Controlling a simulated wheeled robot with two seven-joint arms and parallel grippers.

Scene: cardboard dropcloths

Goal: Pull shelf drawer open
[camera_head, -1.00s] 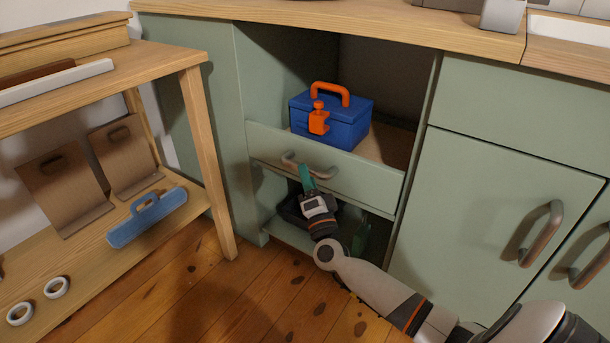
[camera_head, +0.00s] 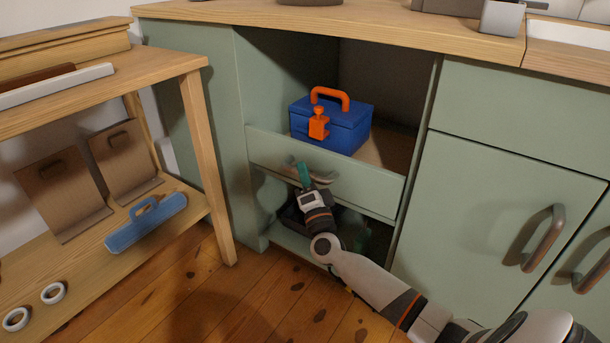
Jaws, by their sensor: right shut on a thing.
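The green shelf drawer (camera_head: 365,184) sits in the open cabinet bay, below a blue toolbox. Its front panel looks roughly level with the cabinet face, and I cannot tell exactly how far out it stands. My right gripper (camera_head: 304,176) is at the drawer's curved metal handle (camera_head: 322,172), left of the panel's middle, and is shut on it. The gripper and its wrist hide part of the handle. My left gripper is not in view.
The blue toolbox (camera_head: 345,125) with an orange handle and clamp stands behind the drawer front. A dark bin (camera_head: 292,216) is below, partly hidden by my arm. A wooden shelf unit (camera_head: 205,150) stands at left. Open wooden floor (camera_head: 220,300) lies in front.

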